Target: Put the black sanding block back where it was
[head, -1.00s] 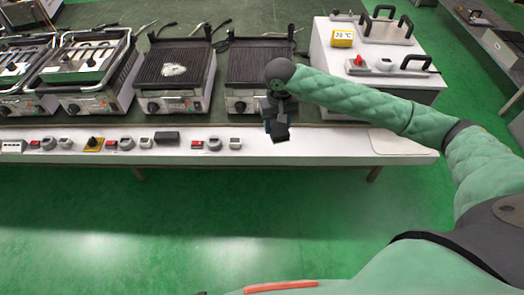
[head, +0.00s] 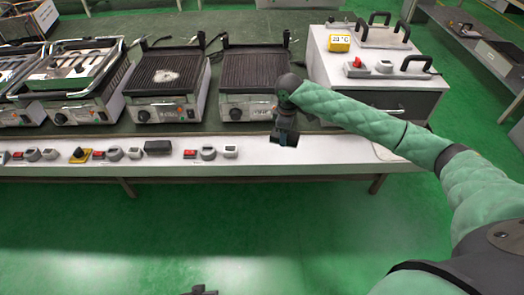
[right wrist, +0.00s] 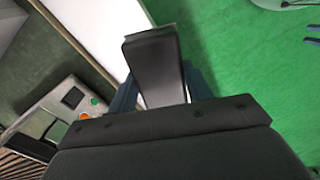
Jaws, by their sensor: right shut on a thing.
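My right gripper (head: 284,132) hangs over the front edge of the workbench, in front of the rightmost grill. In the head view the block (head: 284,141) shows as a small dark shape below the fingers. A dark tip at the bottom edge, probably my left gripper (head: 200,291), is too cut off to read.
Several contact grills (head: 168,80) stand along the bench. The white front ledge (head: 260,151) carries switches, knobs and another dark block (head: 158,148). A white cabinet (head: 372,80) with black handles stands at right. Green floor (head: 270,220) in front is clear.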

